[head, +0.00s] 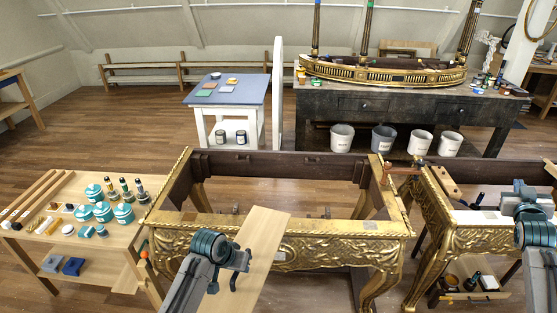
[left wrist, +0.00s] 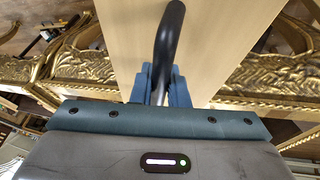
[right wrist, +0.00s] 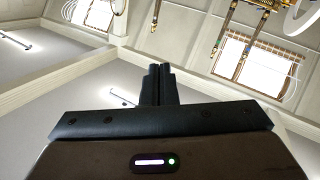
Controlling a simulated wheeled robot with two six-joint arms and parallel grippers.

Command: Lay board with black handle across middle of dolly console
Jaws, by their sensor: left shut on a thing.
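The pale wooden board (head: 262,245) slants over the front rail of the gilt console frame (head: 340,237); its far end reaches over the open middle. I cannot tell if it touches the rail. My left gripper (head: 243,262) is shut on the board's black handle (head: 234,280). In the left wrist view the curved handle (left wrist: 170,45) stands between the fingers (left wrist: 157,85), with the board (left wrist: 215,40) behind it and gilt carving at both sides. My right gripper (head: 520,187) is at the right edge. Its fingers (right wrist: 158,85) are together and empty, facing wall and ceiling.
A side table (head: 60,225) with teal jars and bottles stands at left. Another gilt frame (head: 470,238) stands close at right, below my right arm. A blue-topped table (head: 230,88) and a dark workbench (head: 400,105) stand behind. The console's middle is open to the floor.

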